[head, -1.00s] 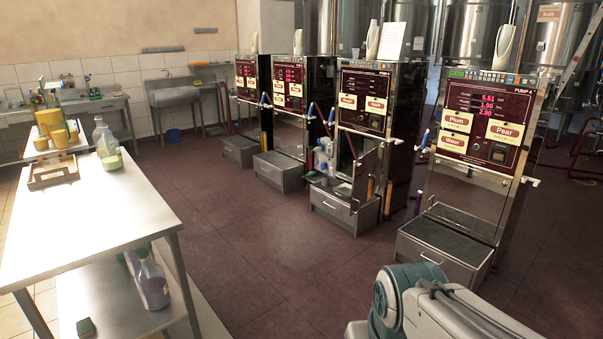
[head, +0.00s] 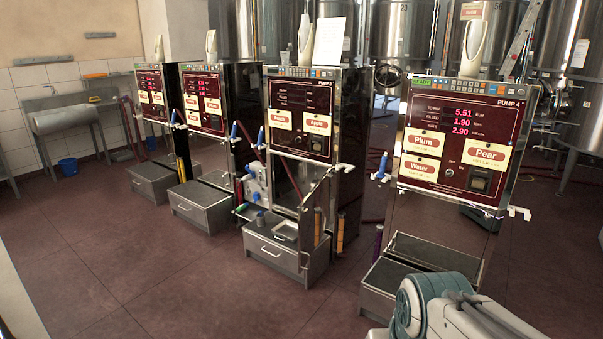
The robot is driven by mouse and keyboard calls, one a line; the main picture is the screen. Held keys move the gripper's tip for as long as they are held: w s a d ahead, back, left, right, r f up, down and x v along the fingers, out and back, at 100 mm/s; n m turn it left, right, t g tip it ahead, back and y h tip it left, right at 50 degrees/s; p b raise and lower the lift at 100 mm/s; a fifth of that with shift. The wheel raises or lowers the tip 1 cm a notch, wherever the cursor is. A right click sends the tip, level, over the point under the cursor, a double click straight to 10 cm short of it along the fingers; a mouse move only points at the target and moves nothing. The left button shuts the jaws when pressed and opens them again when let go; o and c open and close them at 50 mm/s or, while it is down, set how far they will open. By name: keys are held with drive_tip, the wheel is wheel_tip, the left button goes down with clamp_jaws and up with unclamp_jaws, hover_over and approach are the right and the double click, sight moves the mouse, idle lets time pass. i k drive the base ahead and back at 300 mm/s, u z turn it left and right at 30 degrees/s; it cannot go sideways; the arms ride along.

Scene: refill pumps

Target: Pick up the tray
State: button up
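No loose tray shows in the head view now. A wooden tray-like frame stood on the white table a second ago, and that part of the table is now outside the picture. Part of my own arm shows at the lower right. My gripper is not in view, so I cannot see whether it is open or holds anything.
Pump 4 (head: 465,140) stands nearest, at the right. Pump 3 (head: 301,113) and two more pumps stand farther left, with drawer boxes at their bases. The table edge (head: 17,300) shows at the lower left. A blue bucket (head: 68,167) stands by the wall. Dark floor lies clear in front.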

sight(288, 230)
drive_tip(key=u, duration=0.05)
drive_tip(key=i, duration=2)
drive_tip(key=u, duration=0.65)
drive_tip(key=i, duration=1.7)
drive_tip(key=u, duration=0.45)
